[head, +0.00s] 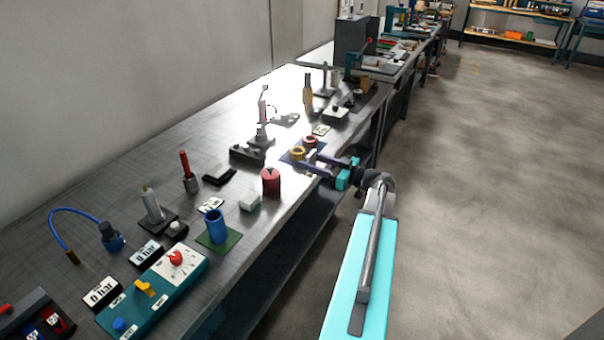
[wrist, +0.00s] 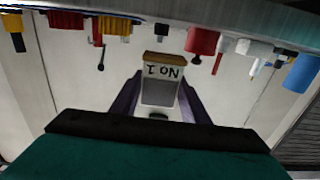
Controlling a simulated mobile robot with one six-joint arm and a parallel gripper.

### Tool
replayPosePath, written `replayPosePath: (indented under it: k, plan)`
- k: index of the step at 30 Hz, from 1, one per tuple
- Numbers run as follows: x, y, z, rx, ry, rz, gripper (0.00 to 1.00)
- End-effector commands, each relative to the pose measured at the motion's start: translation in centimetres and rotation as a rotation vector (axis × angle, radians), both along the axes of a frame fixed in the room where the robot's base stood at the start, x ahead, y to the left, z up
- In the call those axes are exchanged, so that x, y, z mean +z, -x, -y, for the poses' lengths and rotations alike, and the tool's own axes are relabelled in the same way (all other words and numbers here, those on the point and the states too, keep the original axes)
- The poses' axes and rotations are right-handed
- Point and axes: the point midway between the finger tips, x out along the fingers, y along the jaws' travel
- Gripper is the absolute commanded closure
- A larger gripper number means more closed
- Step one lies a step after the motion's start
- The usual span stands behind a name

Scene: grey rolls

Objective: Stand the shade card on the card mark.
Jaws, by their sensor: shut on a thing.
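My gripper (head: 312,162) reaches over the front edge of the bench, beside the red and yellow rings on a blue mat. In the wrist view its two dark fingers (wrist: 160,88) stand on either side of a pale card-like piece (wrist: 161,72) with a tan edge and dark lettering, and they are shut on it. I take this piece to be the shade card. I cannot tell which is the card mark.
A red canister (head: 271,181) and a white block (head: 250,202) stand left of my gripper. A blue cup (head: 216,227) stands on a green mat, with a teal control box (head: 152,290) nearer. A dark stand (head: 248,153) is behind. The floor at right is clear.

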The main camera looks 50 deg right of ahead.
Motion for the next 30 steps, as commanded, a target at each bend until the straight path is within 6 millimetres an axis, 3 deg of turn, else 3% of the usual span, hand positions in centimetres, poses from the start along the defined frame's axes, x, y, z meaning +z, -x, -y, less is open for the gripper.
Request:
replayPosePath:
  k: [6,20,26,30]
  plan:
    - [-0.1,-0.4,-2.2,0.000,0.000,0.001,0.80]
    - [-0.2,-0.5,-2.6,0.001,0.001,0.001,0.80]
    - [-0.2,-0.7,-4.0,0.002,-0.001,0.001,0.80]
    - [-1.4,-0.8,-3.7,0.001,-0.001,0.000,0.80]
